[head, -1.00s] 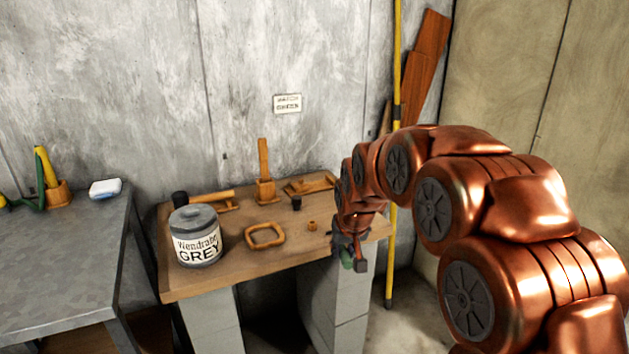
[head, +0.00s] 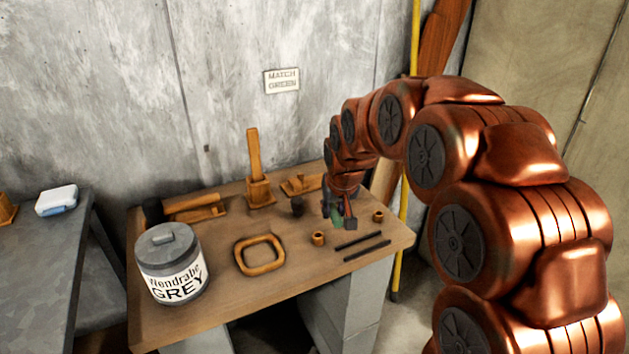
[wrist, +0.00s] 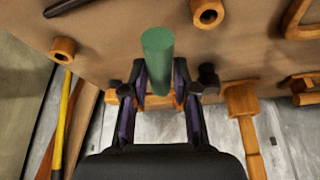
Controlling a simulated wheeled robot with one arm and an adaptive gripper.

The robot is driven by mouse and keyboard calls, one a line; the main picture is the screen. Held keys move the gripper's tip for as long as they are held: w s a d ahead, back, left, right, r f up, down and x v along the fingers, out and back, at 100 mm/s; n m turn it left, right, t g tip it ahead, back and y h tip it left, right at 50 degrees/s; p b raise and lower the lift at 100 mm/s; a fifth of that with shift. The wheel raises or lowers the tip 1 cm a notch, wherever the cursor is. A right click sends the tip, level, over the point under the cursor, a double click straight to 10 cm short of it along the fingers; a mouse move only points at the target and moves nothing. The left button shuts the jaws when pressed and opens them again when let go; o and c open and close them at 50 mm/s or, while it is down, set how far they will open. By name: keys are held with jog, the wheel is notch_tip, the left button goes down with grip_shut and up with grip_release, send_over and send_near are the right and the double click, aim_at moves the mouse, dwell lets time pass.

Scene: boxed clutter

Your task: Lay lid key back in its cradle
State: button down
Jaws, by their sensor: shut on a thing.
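My gripper (wrist: 160,88) is shut on a green cylinder (wrist: 158,52), which points away from the wrist. It may be the lid key; only its rounded green body shows clearly. In the head view my gripper (head: 338,218) is above the right part of the wooden bench (head: 225,285), with the green partly hidden by the fingers. Which wooden piece is the cradle I cannot tell. A low wooden holder (head: 300,185) lies behind the gripper, and small wooden cups stand to its left (head: 318,239) and right (head: 378,216).
Two dark bars (head: 362,246) lie in front of the gripper. A grey tin (head: 172,265), a square wooden ring (head: 259,255), an upright wooden holder (head: 257,190) and a mallet on its rest (head: 195,208) stand further left. A yellow pole (head: 402,245) rises beyond the right edge.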

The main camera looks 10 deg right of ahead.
jog(key=shift+r, duration=0.1)
dwell(0.4)
jog(key=shift+r+p, duration=0.3)
jog(key=shift+p, duration=0.55)
jog(key=p+v, duration=0.1)
jog(key=p, duration=0.5)
jog(key=shift+s+r, duration=0.2)
jog(key=shift+r, duration=0.1)
jog(key=r+p, duration=0.1)
jog(key=p, duration=0.3)
jog(key=shift+s+p, duration=0.3)
jog(key=shift+s, duration=0.1)
jog(key=s+p, duration=0.1)
jog(key=p, duration=0.2)
jog(key=shift+r, duration=0.2)
jog(key=shift+a, duration=0.1)
